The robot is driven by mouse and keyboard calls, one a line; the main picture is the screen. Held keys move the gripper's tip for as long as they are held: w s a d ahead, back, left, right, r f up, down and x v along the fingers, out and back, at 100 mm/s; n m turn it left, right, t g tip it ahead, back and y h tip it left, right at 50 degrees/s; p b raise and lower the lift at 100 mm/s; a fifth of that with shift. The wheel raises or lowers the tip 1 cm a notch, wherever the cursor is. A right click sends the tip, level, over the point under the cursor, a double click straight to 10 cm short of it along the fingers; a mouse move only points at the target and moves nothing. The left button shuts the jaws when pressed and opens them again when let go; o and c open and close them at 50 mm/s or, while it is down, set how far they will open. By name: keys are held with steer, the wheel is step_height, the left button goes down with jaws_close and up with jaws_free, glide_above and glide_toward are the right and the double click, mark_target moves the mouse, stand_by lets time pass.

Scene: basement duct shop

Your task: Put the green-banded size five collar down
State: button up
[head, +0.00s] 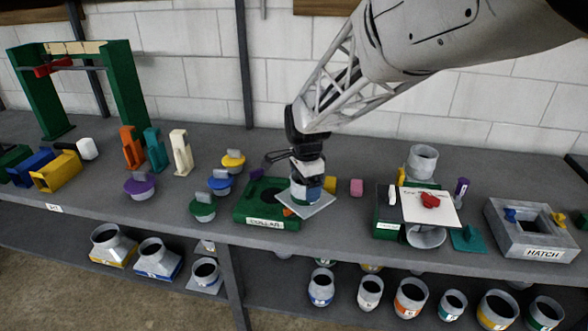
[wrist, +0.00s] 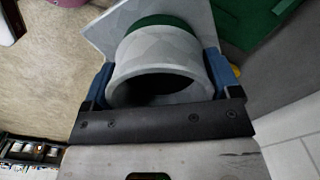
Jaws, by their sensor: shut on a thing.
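The green-banded collar (wrist: 160,52) is a pale grey metal ring with a green band and a flat square plate at its far end. My gripper (wrist: 161,78) is shut on it, one blue-padded finger on each side of the ring. In the head view, my gripper (head: 307,180) points down, and the collar's plate (head: 321,205) overlaps the right end of a green block labelled COLLAR (head: 262,223). I cannot tell whether the plate touches the block or the bench. The size mark is not readable.
Purple, green, blue and yellow capped pieces stand left of the block. Farther right are a white board (head: 425,207) with a red piece and a grey HATCH frame (head: 533,230). Several collars sit on the lower shelf.

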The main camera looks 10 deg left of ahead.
steer(key=w+a+r+n, duration=0.3)
steer(key=w+a+n, duration=0.4)
steer(key=a, duration=0.4)
steer(key=shift+w+r+n, duration=0.2)
steer(key=shift+r+n, duration=0.1)
steer(key=shift+f, duration=0.1)
steer(key=shift+f, duration=3.05)
steer(key=shift+f, duration=1.9)
steer(key=shift+f, duration=0.15)
steer(key=o, duration=0.9)
steer(key=shift+o, duration=0.2)
